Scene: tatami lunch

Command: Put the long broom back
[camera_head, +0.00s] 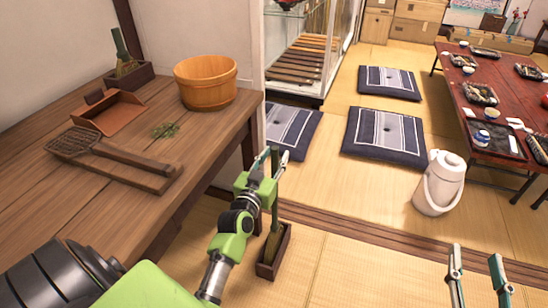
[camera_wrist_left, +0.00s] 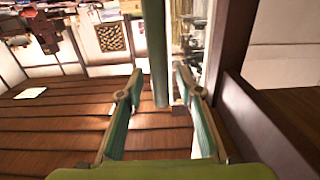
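The long broom, with a green handle (camera_head: 275,205) and tan bristles, stands upright with its bristle end in a narrow dark wooden box (camera_head: 266,270) on the tatami, beside the wooden table. My left gripper (camera_head: 274,160) is at the upper part of the handle. Its fingers are apart, one on each side of the handle. The left wrist view shows the green handle (camera_wrist_left: 155,50) between the fingertips, with a small gap visible on the right side. My right gripper (camera_head: 478,262) is open and empty at the lower right, over the tatami.
The table (camera_head: 60,205) holds a wooden bucket (camera_head: 205,85), a dustpan (camera_head: 108,112), a woven scoop (camera_head: 75,143), green leaves (camera_head: 166,130) and a short brush (camera_head: 122,50) in a box. Cushions (camera_head: 384,135), a white jug (camera_head: 440,182) and a red table (camera_head: 478,110) stand beyond.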

